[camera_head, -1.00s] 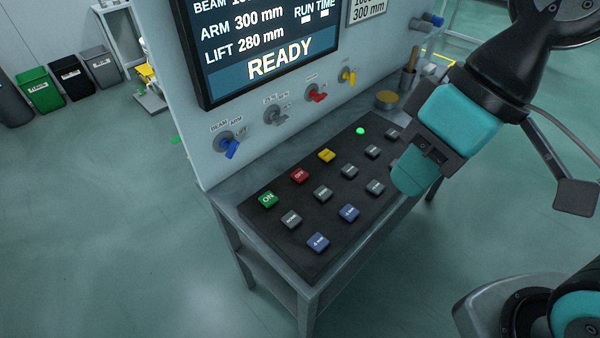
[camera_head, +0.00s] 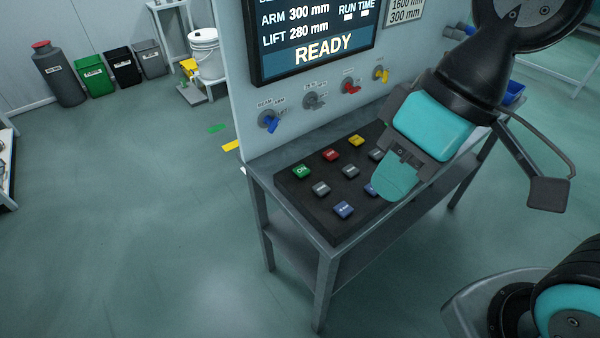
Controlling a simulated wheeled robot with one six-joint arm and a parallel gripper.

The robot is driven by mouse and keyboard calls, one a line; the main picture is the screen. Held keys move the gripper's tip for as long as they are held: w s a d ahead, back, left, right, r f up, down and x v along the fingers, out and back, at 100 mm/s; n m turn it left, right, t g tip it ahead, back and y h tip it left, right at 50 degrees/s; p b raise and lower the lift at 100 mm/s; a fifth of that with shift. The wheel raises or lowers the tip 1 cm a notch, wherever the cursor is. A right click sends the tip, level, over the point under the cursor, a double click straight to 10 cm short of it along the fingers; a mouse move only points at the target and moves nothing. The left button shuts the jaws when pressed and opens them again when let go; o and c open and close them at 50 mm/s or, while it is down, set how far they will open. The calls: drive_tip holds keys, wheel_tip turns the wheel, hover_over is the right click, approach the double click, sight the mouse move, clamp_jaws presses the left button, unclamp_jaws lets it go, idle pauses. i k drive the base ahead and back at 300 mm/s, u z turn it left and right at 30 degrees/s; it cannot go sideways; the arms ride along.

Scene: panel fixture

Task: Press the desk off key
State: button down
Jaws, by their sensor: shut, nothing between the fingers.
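The desk off key is a red key (camera_head: 330,155) on the black key panel (camera_head: 337,231), between the green ON key (camera_head: 301,172) and a yellow key (camera_head: 356,140). Its lettering is too small to read now. My gripper (camera_head: 392,190) is shut and empty, with its teal fingers pointing down over the right part of the panel. It is right of and nearer than the red key, clear of it. It hides several keys on the panel's right side and partly covers a blue key.
The panel lies on a grey desk (camera_head: 328,250) against an upright board with a READY display (camera_head: 318,40). Blue, grey, red and yellow knobs stick out above the keys, the blue knob (camera_head: 270,122) at left. Bins stand far left. The floor at left is open.

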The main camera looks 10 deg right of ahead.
sight(331, 155)
drive_tip(key=u, duration=0.85)
drive_tip(key=k, duration=1.1)
drive_tip(key=u, duration=1.05)
drive_tip(key=i, duration=1.25)
drive_tip(key=z, duration=0.95)
drive_tip(key=i, duration=0.95)
drive_tip(key=z, duration=0.8)
